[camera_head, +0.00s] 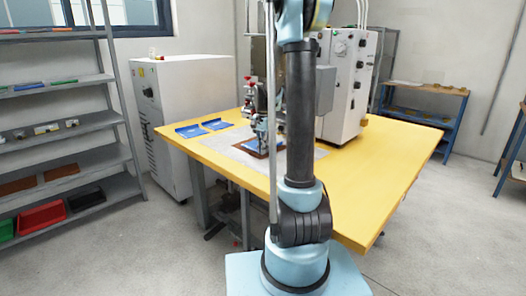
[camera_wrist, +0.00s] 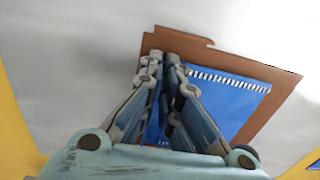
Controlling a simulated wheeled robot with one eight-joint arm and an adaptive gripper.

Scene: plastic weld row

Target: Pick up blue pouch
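A blue pouch (camera_wrist: 228,102) with a white ribbed strip along its top edge lies over a brown board (camera_wrist: 228,61) in the wrist view. In the head view this blue pouch (camera_head: 279,147) shows partly behind my arm, on the yellow table. My gripper (camera_wrist: 164,60) is over the pouch's left part in the wrist view. Its fingers run close together with only a narrow gap at the tips, and blue shows between them lower down. The tips hide the pouch's upper left corner, and no grip on it can be seen. In the head view my arm and the machine crowd the gripper.
Two more blue pieces (camera_head: 190,131) (camera_head: 216,124) lie at the table's left. The yellow table (camera_head: 375,190) is bare at the right. A white control cabinet (camera_head: 350,85) stands at the back of it. A grey shelf (camera_head: 90,130) and a white cabinet (camera_head: 190,110) stand left.

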